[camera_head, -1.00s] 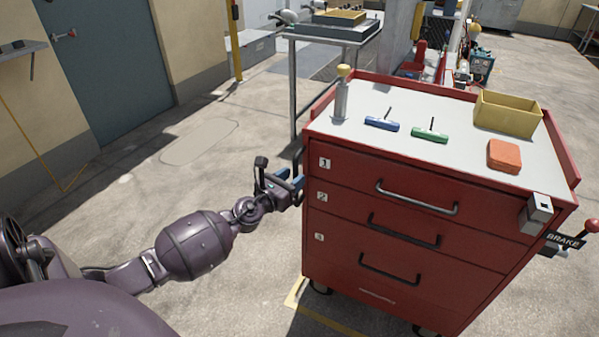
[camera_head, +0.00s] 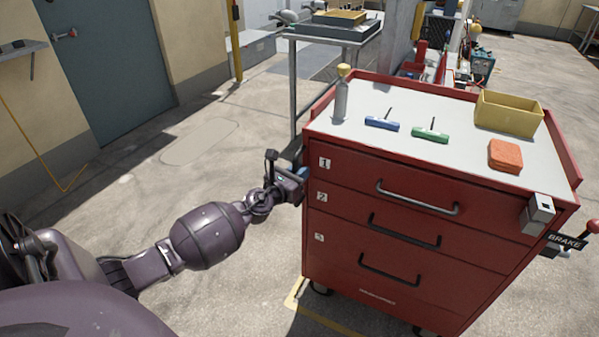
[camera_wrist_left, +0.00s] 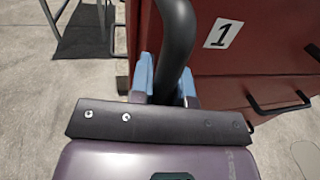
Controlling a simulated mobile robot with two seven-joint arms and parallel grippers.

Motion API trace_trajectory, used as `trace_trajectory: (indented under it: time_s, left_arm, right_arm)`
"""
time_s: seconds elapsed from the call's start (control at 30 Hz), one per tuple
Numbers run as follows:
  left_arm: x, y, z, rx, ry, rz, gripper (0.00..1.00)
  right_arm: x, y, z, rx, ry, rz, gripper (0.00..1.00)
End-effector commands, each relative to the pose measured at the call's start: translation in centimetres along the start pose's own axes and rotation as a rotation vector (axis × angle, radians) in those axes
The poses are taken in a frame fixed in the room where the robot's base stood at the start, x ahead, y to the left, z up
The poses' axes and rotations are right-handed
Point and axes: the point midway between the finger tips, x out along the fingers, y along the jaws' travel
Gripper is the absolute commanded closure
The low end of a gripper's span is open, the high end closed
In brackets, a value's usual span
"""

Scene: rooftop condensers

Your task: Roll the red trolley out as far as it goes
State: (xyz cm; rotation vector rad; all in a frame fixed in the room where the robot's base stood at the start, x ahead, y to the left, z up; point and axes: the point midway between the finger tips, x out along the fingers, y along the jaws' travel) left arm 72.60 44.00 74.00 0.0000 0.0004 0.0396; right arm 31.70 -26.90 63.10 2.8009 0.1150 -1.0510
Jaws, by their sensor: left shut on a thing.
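The red trolley (camera_head: 335,225) stands in front of me on casters, with several numbered drawers that all look shut. A dark push handle (camera_wrist_left: 178,35) rises from its left side in the left wrist view. My left gripper (camera_head: 298,176) is at the trolley's left side. Its blue fingers (camera_wrist_left: 165,85) are shut around the handle in the left wrist view. A brake lever with a red knob (camera_head: 593,226) and a BRAKE label (camera_head: 565,241) sits at the trolley's right side. My right gripper is not in view.
On the trolley top are a grey bottle (camera_head: 341,98), a blue tool (camera_head: 382,123), a green tool (camera_head: 430,135), an orange block (camera_head: 505,155) and a yellow bin (camera_head: 508,114). A metal table (camera_head: 293,85) stands behind. Yellow floor marking (camera_head: 325,320) lies below. Floor at left is clear.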

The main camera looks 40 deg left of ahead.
Motion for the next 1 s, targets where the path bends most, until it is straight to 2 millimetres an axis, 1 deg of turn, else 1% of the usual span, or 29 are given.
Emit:
trace_trajectory:
  time_s: [0.37,0.53,0.67,0.93,1.0]
  left_arm:
    - [0.0,-0.1,0.0,-0.001,0.0,0.0,1.0]
    - [0.2,-1.1,0.2,-0.002,-0.002,-0.002,1.0]
    - [0.6,-2.8,0.4,-0.003,-0.004,-0.007,1.0]
    - [1.5,-7.7,0.6,-0.007,-0.007,-0.011,1.0]
    - [1.8,-9.0,0.6,-0.007,-0.007,-0.012,1.0]
  right_arm:
    - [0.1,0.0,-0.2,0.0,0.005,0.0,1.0]
    - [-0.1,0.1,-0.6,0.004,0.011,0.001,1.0]
    - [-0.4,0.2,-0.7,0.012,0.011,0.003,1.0]
    - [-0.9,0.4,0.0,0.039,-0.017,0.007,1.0]
    - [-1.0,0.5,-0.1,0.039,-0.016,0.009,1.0]
